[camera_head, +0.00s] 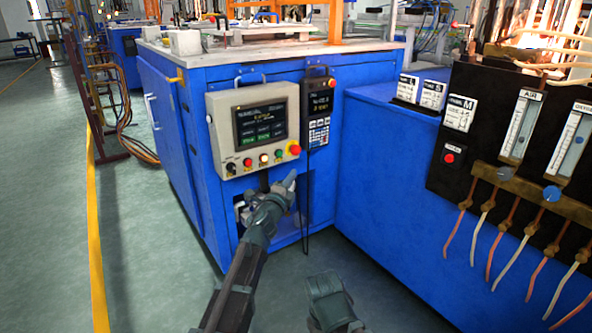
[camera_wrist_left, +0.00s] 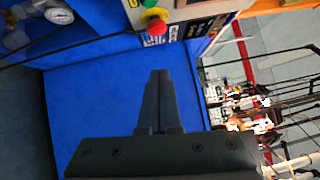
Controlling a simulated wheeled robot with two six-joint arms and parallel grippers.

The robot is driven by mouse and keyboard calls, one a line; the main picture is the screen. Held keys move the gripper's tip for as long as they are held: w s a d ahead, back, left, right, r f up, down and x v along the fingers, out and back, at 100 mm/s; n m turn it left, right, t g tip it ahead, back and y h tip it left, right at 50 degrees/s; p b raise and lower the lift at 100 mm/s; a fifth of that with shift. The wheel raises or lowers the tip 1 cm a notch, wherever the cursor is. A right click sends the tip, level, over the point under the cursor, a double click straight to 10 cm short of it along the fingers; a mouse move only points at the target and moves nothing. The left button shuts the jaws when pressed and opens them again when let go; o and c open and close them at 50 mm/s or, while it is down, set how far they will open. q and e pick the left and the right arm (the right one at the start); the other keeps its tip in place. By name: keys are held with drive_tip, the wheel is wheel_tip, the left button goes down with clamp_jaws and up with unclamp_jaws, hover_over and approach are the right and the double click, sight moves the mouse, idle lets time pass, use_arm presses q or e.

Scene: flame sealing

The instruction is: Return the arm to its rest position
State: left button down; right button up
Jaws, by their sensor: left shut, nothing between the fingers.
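My left arm reaches up from the bottom of the head view. Its gripper (camera_head: 291,180) is shut and empty, just below the grey control panel (camera_head: 222,115) on the blue cabinet. The fingertips are below the panel's red mushroom button (camera_head: 294,149); whether they touch anything is unclear. In the left wrist view, the shut black fingers (camera_wrist_left: 160,76) lie against a blue background, with the red button (camera_wrist_left: 156,27) above them. A dark grey part of my right arm shows at the bottom of the head view; its fingers do not show.
A handheld pendant (camera_head: 319,110) hangs beside the panel with its cable below. At right stand a blue bench (camera_head: 385,160) and a black flowmeter board (camera_head: 490,135) with hoses. A gauge (camera_wrist_left: 59,15) shows in the left wrist view.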

use_arm(q)
drive_tip(key=shift+s+a, duration=0.1)
drive_tip(key=shift+s, duration=0.35)
drive_tip(key=s+a+f+n+g+y+p, duration=0.3)
drive_tip(key=s+f+n+g+y+p, duration=0.15)
drive_tip(key=s+n, duration=0.3)
drive_tip(key=s+a+f+n+g+y+p, duration=0.3)
drive_tip(key=s+f+n+g+y, duration=0.15)
drive_tip(key=s+n, duration=0.3)
drive_tip(key=s+d+f+n+g+h+p, duration=0.1)
drive_tip(key=s+d+f+n+g+p, duration=0.3)
drive_tip(key=s, duration=0.8)
drive_tip(key=s+d+r+m+g+h, duration=0.1)
drive_tip(key=s+g, duration=0.4)
drive_tip(key=s, duration=0.8)
wheel_tip(320, 180, up, 37)
drive_tip(key=p, duration=3.7)
drive_tip(key=shift+w+n+p, duration=0.3)
